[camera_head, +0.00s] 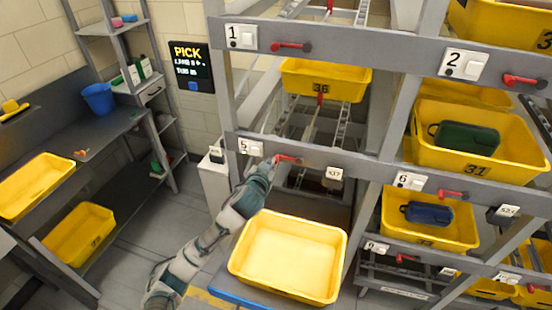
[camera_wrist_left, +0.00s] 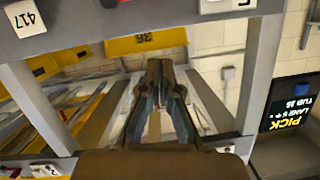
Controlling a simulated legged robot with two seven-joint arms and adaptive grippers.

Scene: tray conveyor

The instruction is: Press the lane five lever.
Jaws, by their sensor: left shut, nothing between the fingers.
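The lane five lever (camera_head: 290,159) is a small red handle on the grey rail, right of the white label marked 5 (camera_head: 250,148). My left gripper (camera_head: 271,164) is at the rail, just left of and slightly below the lever. Whether it touches the lever cannot be told. In the left wrist view the left gripper (camera_wrist_left: 160,68) shows dark fingers shut with nothing held; the picture is upside down. The lever cannot be made out clearly there. My right gripper is not in view.
A yellow tote marked 36 (camera_head: 326,80) sits on the lane above the lever. An empty yellow tote (camera_head: 236,262) stands below the rail. A tag marked 417 (camera_wrist_left: 24,17) hangs from the rail. A PICK display (camera_head: 191,67) is on the wall. Open floor lies left of my arm.

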